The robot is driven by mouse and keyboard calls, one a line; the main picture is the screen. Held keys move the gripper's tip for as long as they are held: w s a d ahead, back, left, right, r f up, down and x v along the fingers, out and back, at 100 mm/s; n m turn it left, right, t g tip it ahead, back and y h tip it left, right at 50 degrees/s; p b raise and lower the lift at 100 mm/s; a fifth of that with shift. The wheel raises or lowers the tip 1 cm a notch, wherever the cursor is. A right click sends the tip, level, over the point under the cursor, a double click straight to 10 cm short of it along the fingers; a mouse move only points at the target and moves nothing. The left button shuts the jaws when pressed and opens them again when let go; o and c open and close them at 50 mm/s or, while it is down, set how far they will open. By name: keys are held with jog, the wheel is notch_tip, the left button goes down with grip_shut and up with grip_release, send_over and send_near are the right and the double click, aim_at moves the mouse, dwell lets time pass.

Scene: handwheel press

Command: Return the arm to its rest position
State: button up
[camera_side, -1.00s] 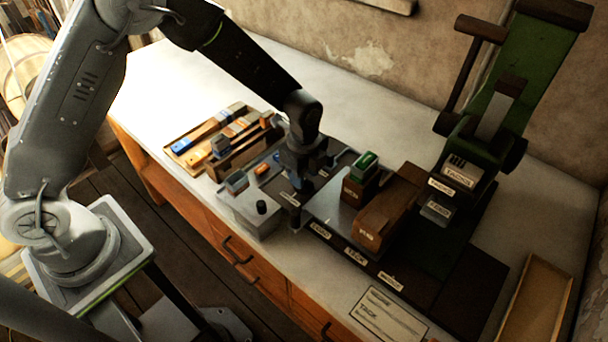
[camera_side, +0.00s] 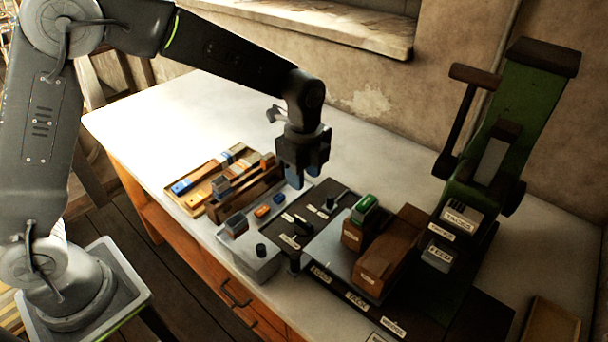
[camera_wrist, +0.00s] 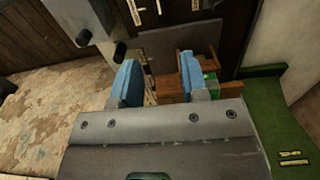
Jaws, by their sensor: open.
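My gripper (camera_side: 306,180) hangs in the air above the dark panel (camera_side: 300,215) in the side view, pointing down. Its jaws are apart with nothing visible between them. In the wrist view my gripper (camera_wrist: 160,85) shows two blue fingers spread apart, with the panel and brown blocks beyond them. My arm is bent and reaches over the table from the left. The fingers appear clear of everything below.
The green press (camera_side: 515,130) with its lever stands at the right. Brown blocks (camera_side: 395,245) and a green-topped block (camera_side: 364,208) stand beside the panel. A wooden tray (camera_side: 200,200) holds several pieces. The back of the table (camera_side: 220,110) is clear.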

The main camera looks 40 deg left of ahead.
jog(key=s+a+r+n+t, duration=0.2)
jog(key=s+a+r+n, duration=0.1)
jog(key=s+n, duration=0.3)
jog(key=s+a+r+n+t, duration=0.1)
jog(key=s+a+r+n, duration=0.2)
jog(key=s+r+n, duration=0.2)
jog(key=s+a+r+n+t, duration=0.2)
jog(key=s+n, duration=0.5)
jog(key=s, duration=0.4)
jog(key=shift+a+r+t, duration=0.3)
jog(key=shift+a+r, duration=0.55)
jog(key=shift+r, duration=0.55)
